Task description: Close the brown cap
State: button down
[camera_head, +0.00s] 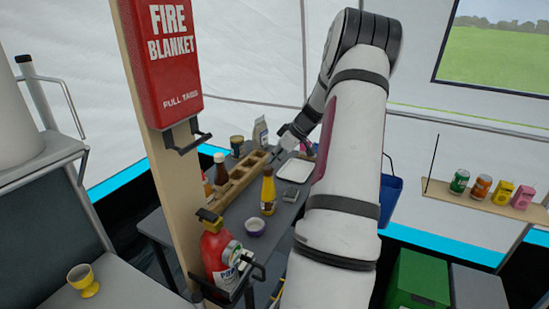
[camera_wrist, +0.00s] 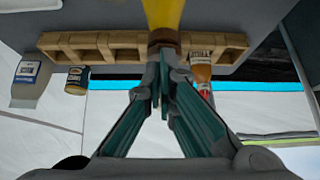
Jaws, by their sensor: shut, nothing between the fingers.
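The brown cap (camera_wrist: 164,37) tops a yellow bottle (camera_wrist: 163,12), which shows upside down at the top of the wrist view. In the head view the yellow bottle (camera_head: 268,194) stands upright on the grey table, its dark cap (camera_head: 268,170) at the top. Whether the cap is fully closed cannot be told. My gripper (camera_wrist: 163,80) is shut and empty, with its fingertips close to the cap. Whether they touch it is unclear. In the head view my gripper (camera_head: 278,150) is small, just above and right of the bottle.
A wooden divided rack (camera_head: 243,178) stands behind the bottle, with a brown sauce bottle (camera_head: 221,170) beside it. A jar (camera_head: 237,144) and a bag (camera_head: 260,132) stand farther back. A white tray (camera_head: 296,170) lies right, a purple bowl (camera_head: 255,226) in front. A fire extinguisher (camera_head: 218,255) blocks the near left.

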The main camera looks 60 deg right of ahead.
jog(key=shift+f, duration=0.1)
jog(key=shift+s+f, duration=0.5)
jog(key=shift+f, duration=0.3)
